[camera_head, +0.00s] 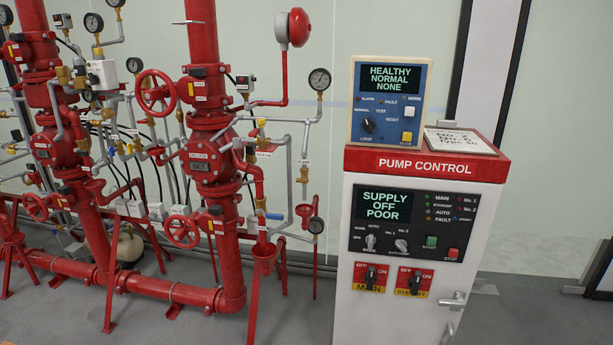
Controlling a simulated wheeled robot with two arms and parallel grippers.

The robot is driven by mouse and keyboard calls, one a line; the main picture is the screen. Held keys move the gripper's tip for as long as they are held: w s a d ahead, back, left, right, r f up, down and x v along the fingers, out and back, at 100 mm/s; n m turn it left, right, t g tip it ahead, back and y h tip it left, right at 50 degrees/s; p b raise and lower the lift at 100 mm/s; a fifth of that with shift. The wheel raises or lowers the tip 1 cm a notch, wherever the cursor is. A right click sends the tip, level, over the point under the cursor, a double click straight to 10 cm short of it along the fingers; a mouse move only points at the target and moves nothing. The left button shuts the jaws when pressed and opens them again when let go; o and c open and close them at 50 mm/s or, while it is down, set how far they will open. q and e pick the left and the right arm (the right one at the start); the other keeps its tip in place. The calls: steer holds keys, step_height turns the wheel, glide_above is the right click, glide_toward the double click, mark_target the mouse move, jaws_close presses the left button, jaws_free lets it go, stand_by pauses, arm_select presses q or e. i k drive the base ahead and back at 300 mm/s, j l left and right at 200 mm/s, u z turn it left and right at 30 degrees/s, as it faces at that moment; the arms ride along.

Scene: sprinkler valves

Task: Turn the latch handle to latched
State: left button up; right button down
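A grey metal latch handle (453,302) sits at the lower right of the front of the white pump control cabinet (345,265). Its lever points roughly sideways, with a knob at its right end. Whether it is latched cannot be told from this view. Neither of my grippers is in view.
The cabinet front carries knobs and red-yellow switches (371,278). Red pipes and valves (212,170) fill the left. Grey floor (520,310) right of the cabinet is clear.

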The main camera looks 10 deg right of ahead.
mark_target(460, 303)
steer(key=z, duration=1.25)
